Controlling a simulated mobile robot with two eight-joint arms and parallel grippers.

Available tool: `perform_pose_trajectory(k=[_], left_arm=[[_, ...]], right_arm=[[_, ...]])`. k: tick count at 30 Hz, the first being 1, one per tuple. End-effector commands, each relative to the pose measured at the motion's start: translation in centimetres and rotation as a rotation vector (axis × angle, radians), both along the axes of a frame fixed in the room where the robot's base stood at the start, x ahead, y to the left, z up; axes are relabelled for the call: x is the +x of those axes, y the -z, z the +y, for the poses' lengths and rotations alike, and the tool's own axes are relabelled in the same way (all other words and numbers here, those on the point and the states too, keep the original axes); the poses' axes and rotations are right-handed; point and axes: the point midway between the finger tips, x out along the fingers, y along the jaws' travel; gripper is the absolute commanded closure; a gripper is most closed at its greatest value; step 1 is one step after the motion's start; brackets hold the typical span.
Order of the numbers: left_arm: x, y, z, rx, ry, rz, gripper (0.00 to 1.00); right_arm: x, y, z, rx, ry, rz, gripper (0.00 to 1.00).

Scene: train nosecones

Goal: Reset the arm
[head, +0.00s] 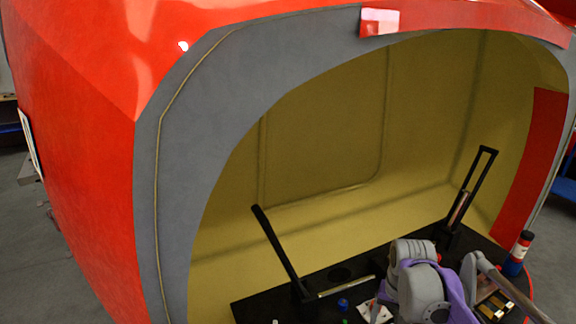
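Grey and purple arm links show at the bottom right of the head view, over the black work surface (262,308). They look like part of my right arm, but no gripper fingers can be made out on them. My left arm and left gripper are not in view. The large red train nosecone (80,150) fills most of the view, with a grey rim (180,160) around its opening and a yellow-olive inside (320,150). The black surface lies at the lower edge of the opening.
A black bar (276,246) leans up from the black surface, and a black upright frame (472,195) stands farther right. A red and blue bottle (516,254) stands at the right. Several small items lie between. The hollow above the surface is clear.

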Motion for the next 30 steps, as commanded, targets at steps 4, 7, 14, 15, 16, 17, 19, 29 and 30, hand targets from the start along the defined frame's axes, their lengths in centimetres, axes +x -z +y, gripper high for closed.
perform_pose_trajectory(k=[4,7,14,15,16,17,19,29,30], left_arm=[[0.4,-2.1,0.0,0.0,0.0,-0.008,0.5],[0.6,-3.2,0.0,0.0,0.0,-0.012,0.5],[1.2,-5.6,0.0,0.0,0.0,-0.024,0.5],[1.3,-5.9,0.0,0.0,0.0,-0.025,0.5],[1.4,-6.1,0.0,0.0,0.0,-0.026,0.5],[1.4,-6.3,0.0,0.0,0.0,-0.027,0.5],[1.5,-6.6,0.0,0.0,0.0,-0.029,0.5],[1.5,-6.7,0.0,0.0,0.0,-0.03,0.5],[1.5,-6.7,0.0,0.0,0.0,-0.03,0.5]], right_arm=[[-5.0,-2.0,2.9,-0.022,-0.119,-0.097,0.28],[-8.3,-2.4,4.4,-0.04,-0.198,-0.164,0.28],[-14.9,-1.4,7.0,-0.083,-0.361,-0.308,0.28],[-15.7,-1.1,7.2,-0.09,-0.384,-0.326,0.28],[-16.2,-0.9,7.4,-0.094,-0.398,-0.34,0.28],[-16.7,-0.6,7.6,-0.098,-0.409,-0.351,0.28],[-17.5,-0.2,7.8,-0.106,-0.432,-0.372,0.28],[-18.2,0.4,8.0,-0.112,-0.454,-0.39,0.28],[-18.2,0.4,8.0,-0.112,-0.453,-0.39,0.28]])
